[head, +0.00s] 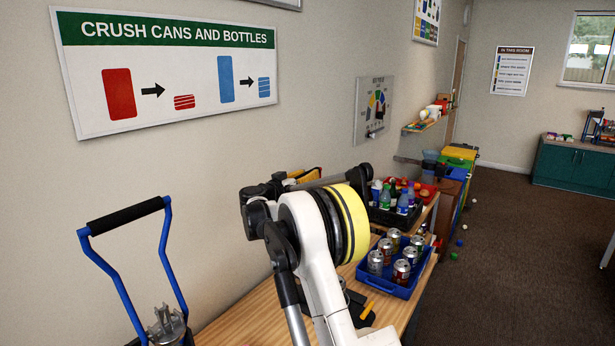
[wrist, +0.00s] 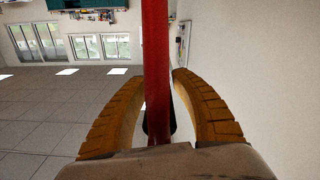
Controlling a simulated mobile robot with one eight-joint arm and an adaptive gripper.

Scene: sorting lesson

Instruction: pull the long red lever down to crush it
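In the wrist view the long red lever (wrist: 156,50) runs from the top edge down to my wrist, between the two orange fingers of my gripper (wrist: 158,76). The fingers bow outward and their tips come in close on both sides of the lever, so the gripper looks shut on it. A dark piece (wrist: 173,115) shows behind the lever, low between the fingers. In the head view my white arm crosses the middle, and I cannot make out the red lever or the thing to be crushed there.
A blue tray of cans (head: 373,280) stands on the wooden bench (head: 250,315), with a black crate of bottles (head: 388,218) behind it. A blue-framed handle with a black grip (head: 125,215) rises at the left. The dark carpet (head: 520,255) at the right is mostly clear.

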